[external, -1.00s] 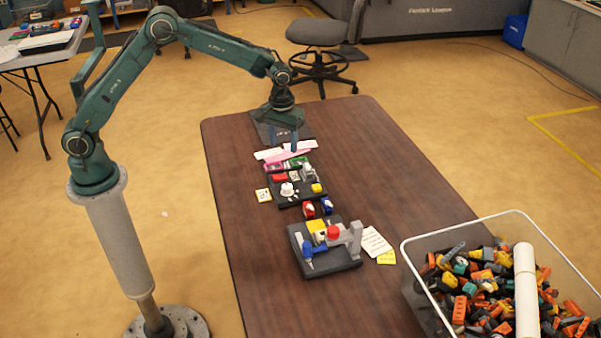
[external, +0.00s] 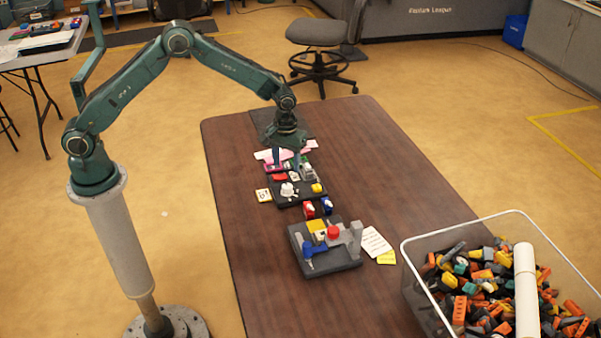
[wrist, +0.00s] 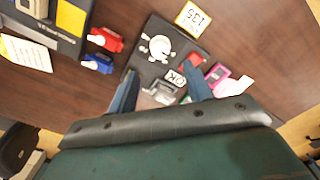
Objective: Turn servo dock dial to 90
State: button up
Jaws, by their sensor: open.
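The servo dock (external: 313,194) is a dark board on the wooden table. It carries a white dial (external: 288,190), a red block, a grey part and a yellow block. In the wrist view the white dial (wrist: 159,47) sits on the dark board (wrist: 141,66), beyond my fingertips. A yellow-edged card reading 135 (wrist: 193,17) lies beside the board, and an OK label (wrist: 176,78) is on it. My gripper (external: 286,161) is open above the board's far end; its two blue fingers (wrist: 163,84) are apart, with nothing held between them. The dial's exact setting is too small to read.
A red servo (wrist: 107,39) and a blue servo (wrist: 98,63) lie between the dock and a second dark fixture (external: 340,262) with a red knob. Pink strips (external: 309,146) lie behind the dock. A bin (external: 408,283) of parts stands at right.

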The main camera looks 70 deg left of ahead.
aim_at(287, 186)
notch_tip(287, 186, down, 8)
jog(key=shift+f, duration=0.25)
dwell(0.4)
jog(key=c, duration=1)
